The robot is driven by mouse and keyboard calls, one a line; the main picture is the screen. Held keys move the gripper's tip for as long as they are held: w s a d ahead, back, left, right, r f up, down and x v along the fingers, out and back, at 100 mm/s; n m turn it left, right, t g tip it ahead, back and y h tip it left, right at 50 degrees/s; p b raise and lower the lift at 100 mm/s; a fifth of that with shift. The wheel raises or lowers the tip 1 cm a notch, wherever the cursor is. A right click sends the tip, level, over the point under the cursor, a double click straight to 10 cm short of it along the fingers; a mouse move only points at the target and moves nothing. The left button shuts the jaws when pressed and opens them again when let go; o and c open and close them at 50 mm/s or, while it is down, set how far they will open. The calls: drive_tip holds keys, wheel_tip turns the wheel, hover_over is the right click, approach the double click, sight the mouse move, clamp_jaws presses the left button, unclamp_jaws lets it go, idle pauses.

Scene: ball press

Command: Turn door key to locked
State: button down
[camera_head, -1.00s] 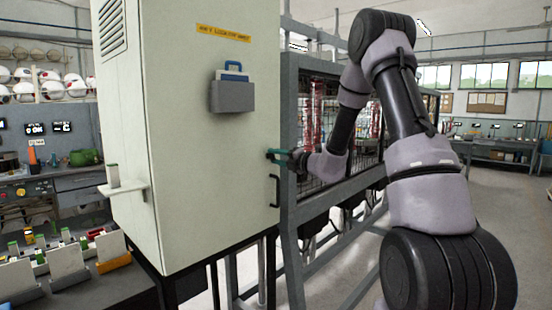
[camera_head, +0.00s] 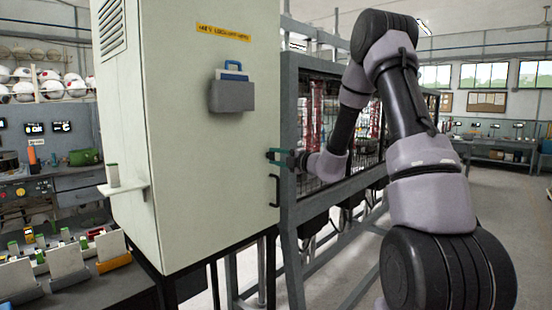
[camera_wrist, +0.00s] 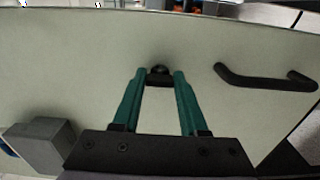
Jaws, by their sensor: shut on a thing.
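The door key (camera_wrist: 158,75) is a small dark piece with a round knob behind it, on the pale cabinet door (camera_wrist: 80,55) in the wrist view. My gripper (camera_wrist: 159,78) has teal fingers on either side of the key, shut on it near the fingertips. In the head view my gripper (camera_head: 275,155) reaches in from the right to the cabinet's right edge. The key is too small and covered to make out there, and I cannot tell its exact angle.
A black door handle (camera_wrist: 265,80) is beside the key, also in the head view (camera_head: 275,190). A grey document holder (camera_head: 232,96) hangs on the cabinet (camera_head: 200,160). A grey-framed mesh fence (camera_head: 289,120) stands close to my arm.

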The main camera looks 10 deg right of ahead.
drive_tip(key=shift+d, duration=0.1)
drive_tip(key=shift+c, duration=2.2)
unclamp_jaws()
drive_tip(key=v, duration=1)
drive_tip(key=shift+s+d, duration=0.2)
drive_tip(key=shift+s, duration=0.1)
